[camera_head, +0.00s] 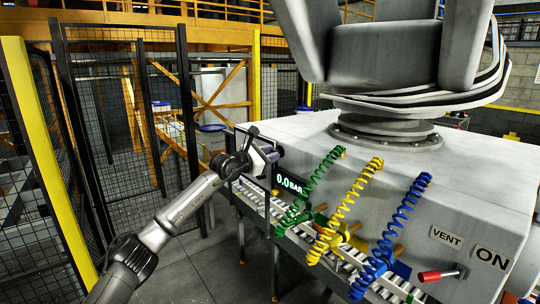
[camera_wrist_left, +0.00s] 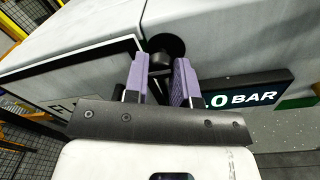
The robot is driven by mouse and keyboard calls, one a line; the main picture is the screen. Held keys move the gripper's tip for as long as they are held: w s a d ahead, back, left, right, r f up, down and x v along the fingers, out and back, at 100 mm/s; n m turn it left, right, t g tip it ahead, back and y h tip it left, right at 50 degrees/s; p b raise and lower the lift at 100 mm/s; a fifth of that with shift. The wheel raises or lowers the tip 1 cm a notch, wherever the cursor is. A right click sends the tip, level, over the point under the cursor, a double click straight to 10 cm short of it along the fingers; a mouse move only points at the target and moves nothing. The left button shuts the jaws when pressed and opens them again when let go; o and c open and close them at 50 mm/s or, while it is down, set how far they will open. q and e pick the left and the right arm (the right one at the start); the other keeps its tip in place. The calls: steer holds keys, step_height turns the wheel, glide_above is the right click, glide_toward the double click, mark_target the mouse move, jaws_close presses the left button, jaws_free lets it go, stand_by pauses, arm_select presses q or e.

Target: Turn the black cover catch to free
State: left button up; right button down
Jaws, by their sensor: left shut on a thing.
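The black cover catch (camera_wrist_left: 160,62) shows in the left wrist view between the two purple fingers of my left gripper (camera_wrist_left: 158,78). A round black piece lies just behind it against the pale cabinet face. My left gripper (camera_head: 274,156) is shut on the catch, at the cabinet's near left corner in the head view, where the fingers hide most of the catch. A dark-framed panel (camera_wrist_left: 75,75) stands to the left of the fingers in the wrist view; I cannot tell how it joins the catch. My right gripper is not in view.
A display reading 0.0 BAR (camera_head: 289,183) is just right of the gripper. Green (camera_head: 308,187), yellow (camera_head: 345,205) and blue (camera_head: 398,230) coiled hoses hang along the cabinet (camera_head: 440,190). A red-handled lever (camera_head: 437,275) is near the right. Mesh fencing (camera_head: 120,110) stands at left.

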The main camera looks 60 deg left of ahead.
arm_select(q)
steer(key=n+h, duration=0.1)
steer(key=n, duration=1.6)
steer(key=shift+r+p, duration=0.1)
steer(key=shift+p, duration=0.2)
steer(key=shift+n, duration=0.3)
stand_by(0.4)
steer(key=o, duration=0.9)
steer(key=shift+o, duration=0.2)
